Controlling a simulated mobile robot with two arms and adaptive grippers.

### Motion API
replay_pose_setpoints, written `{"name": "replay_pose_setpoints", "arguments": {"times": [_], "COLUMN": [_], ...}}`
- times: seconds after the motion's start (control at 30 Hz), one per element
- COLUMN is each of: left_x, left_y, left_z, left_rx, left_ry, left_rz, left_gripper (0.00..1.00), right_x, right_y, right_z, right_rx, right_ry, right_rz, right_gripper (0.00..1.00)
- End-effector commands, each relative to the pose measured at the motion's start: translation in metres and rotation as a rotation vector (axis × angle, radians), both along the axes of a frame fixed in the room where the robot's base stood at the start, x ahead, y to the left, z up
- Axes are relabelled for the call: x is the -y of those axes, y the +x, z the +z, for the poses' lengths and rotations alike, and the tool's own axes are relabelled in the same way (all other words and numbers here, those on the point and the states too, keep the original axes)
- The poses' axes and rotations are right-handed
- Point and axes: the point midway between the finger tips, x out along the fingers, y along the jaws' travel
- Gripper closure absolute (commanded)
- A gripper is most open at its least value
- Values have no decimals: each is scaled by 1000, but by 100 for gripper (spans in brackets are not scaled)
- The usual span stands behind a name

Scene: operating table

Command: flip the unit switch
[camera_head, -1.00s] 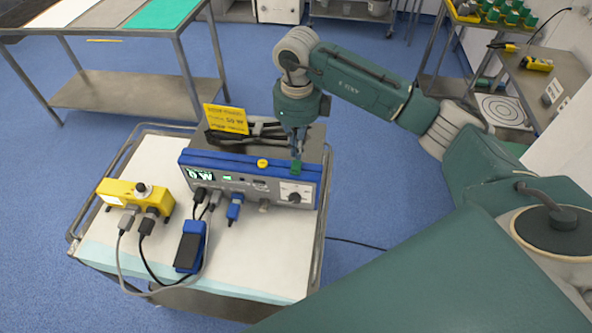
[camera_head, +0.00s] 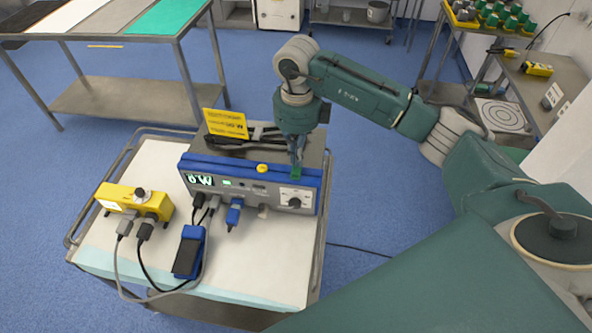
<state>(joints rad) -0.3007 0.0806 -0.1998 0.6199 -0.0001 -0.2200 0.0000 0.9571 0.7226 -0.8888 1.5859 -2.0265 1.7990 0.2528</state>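The unit (camera_head: 240,188) is a grey and blue box on a cart, with a lit display reading "0 W" or similar, a small green light, and a dark round knob on a white plate (camera_head: 294,199) at its right. Which part is the switch is too small to tell. My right gripper (camera_head: 296,175) points down at the unit's upper right front edge, just above the knob plate. Its green-tipped fingers look close together, but I cannot tell whether they are shut or touch the unit. My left gripper is not in view.
The cart's front right is clear.

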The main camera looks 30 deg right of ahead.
Motion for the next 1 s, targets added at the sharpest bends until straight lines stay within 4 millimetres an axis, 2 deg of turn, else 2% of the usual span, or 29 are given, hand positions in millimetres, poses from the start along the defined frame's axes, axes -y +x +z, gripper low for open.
{"name": "replay_pose_setpoints", "arguments": {"times": [1.0], "left_x": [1], "left_y": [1], "left_z": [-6], "left_rx": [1], "left_ry": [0], "left_rz": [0], "left_gripper": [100], "right_x": [0], "right_y": [0], "right_z": [-8], "right_rx": [0], "right_ry": [0], "right_rz": [0], "right_gripper": [100]}}
